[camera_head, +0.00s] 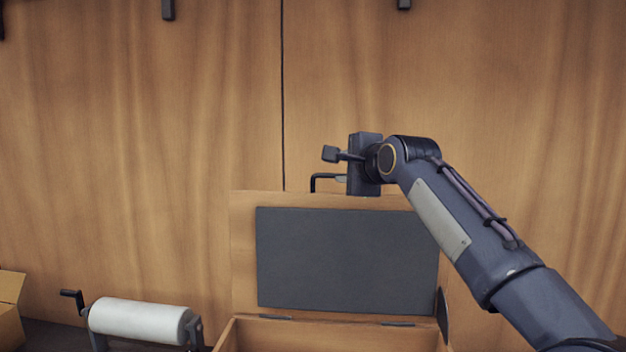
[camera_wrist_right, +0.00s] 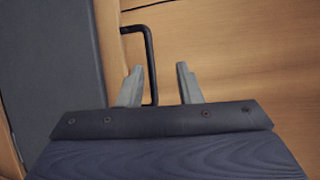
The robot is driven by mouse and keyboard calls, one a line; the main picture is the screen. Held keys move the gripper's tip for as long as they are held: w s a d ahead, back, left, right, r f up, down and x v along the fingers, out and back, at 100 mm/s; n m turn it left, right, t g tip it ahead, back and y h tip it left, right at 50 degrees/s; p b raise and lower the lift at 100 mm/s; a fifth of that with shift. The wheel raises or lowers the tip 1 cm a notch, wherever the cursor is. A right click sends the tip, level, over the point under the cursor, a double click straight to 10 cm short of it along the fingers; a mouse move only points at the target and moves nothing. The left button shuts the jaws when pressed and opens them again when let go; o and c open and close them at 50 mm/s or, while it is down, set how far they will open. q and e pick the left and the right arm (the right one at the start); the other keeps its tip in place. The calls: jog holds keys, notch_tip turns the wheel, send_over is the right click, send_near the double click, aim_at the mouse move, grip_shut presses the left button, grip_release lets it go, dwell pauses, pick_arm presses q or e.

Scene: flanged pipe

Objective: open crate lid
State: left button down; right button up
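The wooden crate (camera_head: 300,338) stands at the bottom centre of the head view. Its lid (camera_head: 243,250), with a dark grey inner panel, is raised about upright on two hinges. A black handle (camera_head: 313,183) sits at the lid's top edge; it also shows in the right wrist view (camera_wrist_right: 151,62). My right gripper (camera_head: 341,178) is at the lid's top edge by the handle. In the right wrist view its fingers (camera_wrist_right: 158,87) are apart, and the handle's bar runs between them, closer to the left finger. Contact cannot be told. My left gripper is out of view.
A white roll (camera_head: 140,320) on a dark stand with a crank is left of the crate. A cardboard box (camera_head: 10,312) is at the far left edge. A wooden wall (camera_head: 140,130) rises behind the lid. Space above the roll is free.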

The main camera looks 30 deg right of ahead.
aim_at(339, 194)
jog(key=shift+g+h, duration=0.3)
jog(key=shift+g, duration=0.1)
jog(key=p+x, duration=0.1)
jog(key=x, duration=0.1)
jog(key=p+x, duration=0.1)
jog(key=x, duration=0.1)
jog(key=d+f+p+x, duration=0.1)
jog(key=x, duration=0.1)
jog(key=shift+d+f, duration=0.1)
jog(key=shift+d, duration=0.05)
jog(key=shift+w+d+f, duration=0.15)
jog(key=shift+w+f, duration=0.1)
jog(key=shift+w, duration=0.25)
grip_shut()
